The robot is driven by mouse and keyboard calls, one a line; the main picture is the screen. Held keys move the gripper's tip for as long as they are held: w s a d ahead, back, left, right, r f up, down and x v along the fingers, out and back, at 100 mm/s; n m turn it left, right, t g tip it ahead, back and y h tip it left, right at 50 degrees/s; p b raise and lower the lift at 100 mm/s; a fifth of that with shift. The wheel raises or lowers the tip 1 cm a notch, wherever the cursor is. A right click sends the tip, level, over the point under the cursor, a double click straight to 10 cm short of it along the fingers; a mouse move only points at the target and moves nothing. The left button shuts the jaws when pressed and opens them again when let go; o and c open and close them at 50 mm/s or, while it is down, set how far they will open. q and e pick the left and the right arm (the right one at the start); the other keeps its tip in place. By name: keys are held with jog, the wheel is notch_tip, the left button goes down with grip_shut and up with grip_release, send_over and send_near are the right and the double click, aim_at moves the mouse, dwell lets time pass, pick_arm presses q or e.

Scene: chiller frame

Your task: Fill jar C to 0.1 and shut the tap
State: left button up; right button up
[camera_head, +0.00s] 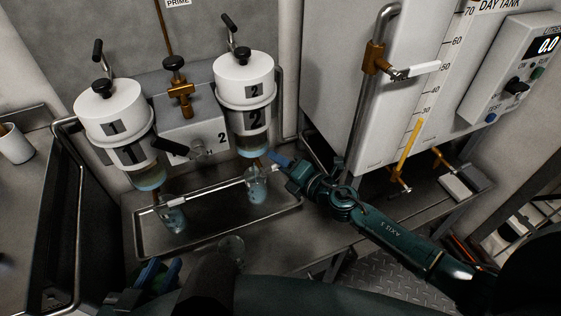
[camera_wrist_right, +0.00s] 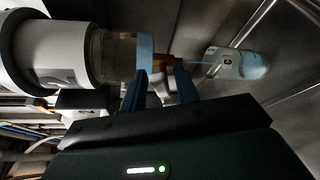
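Jar C (camera_wrist_right: 238,63), a clear jar with a "C" label, holds blue liquid at its bottom. A thin blue stream runs into it from the brass tap (camera_wrist_right: 172,64) under a canister. In the head view, a jar with blue liquid (camera_head: 256,186) stands under canister 2 (camera_head: 245,82); its letter is not legible there. My right gripper (camera_head: 274,160) is at the tap below canister 2. In the wrist view its two blue fingers (camera_wrist_right: 161,92) stand apart around the tap handle, with a gap visible. My left gripper (camera_head: 158,274) is low at the left, its fingers apart and empty.
Canister 1 (camera_head: 112,112) has another jar (camera_head: 173,220) below it, in the same metal tray (camera_head: 205,232). A third jar (camera_head: 232,248) stands in front of the tray. The day tank (camera_head: 345,90) stands to the right, and a white cup (camera_head: 15,145) is at far left.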

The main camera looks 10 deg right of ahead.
jog(key=shift+o, duration=0.5)
jog(key=shift+s+d, duration=0.1)
jog(key=v, duration=1.3)
jog(key=shift+b, duration=0.45)
dwell(5.7)
